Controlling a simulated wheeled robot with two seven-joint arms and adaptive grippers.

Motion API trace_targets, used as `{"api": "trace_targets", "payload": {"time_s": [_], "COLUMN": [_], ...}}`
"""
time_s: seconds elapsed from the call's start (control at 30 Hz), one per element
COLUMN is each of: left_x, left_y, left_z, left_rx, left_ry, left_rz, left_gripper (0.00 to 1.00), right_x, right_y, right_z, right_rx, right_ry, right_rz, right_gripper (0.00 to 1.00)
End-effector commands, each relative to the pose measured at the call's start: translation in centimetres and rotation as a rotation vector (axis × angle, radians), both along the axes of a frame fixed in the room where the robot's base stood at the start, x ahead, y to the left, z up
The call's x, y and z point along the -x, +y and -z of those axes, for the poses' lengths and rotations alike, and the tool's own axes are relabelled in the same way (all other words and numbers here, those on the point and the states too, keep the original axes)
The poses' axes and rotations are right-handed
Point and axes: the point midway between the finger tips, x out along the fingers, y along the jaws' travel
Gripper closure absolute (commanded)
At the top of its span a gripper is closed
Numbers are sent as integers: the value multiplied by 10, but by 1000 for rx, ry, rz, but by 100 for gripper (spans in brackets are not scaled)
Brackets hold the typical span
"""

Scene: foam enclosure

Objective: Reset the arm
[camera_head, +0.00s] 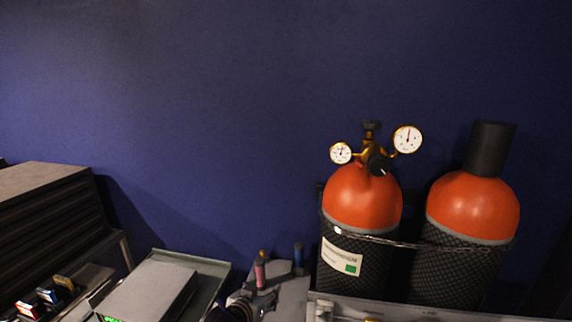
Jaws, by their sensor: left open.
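Only a small dark part of my left gripper (238,309) shows at the bottom edge, a little left of centre. It is open, and its fingertips are hard to make out. It is beside a grey surface (292,294) that carries a pink-handled item (260,273) and a blue one (298,256). I see nothing held in it. My right gripper is not in view.
Two orange-topped gas cylinders (362,198) (472,208) stand at the right behind a metal restraint; the left one has two gauges. A grey box (150,290) sits in a tray at lower left. A dark slatted unit (50,215) stands at far left. The blue wall (200,90) is bare.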

Motion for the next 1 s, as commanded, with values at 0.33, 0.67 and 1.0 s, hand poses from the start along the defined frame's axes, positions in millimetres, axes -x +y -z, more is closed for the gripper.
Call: {"api": "trace_targets", "payload": {"time_s": [0.33,0.67,1.0], "left_x": [55,129,198], "left_y": [43,92,131], "left_z": [42,81,102], "left_rx": [-51,-118,-176], "left_ry": [183,401,586], "left_rz": [-60,-111,-141], "left_gripper": [43,43,43], "right_x": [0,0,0], "right_y": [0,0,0], "right_z": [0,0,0], "right_rx": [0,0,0], "right_ry": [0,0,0], "right_rz": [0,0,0], "right_gripper": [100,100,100]}}
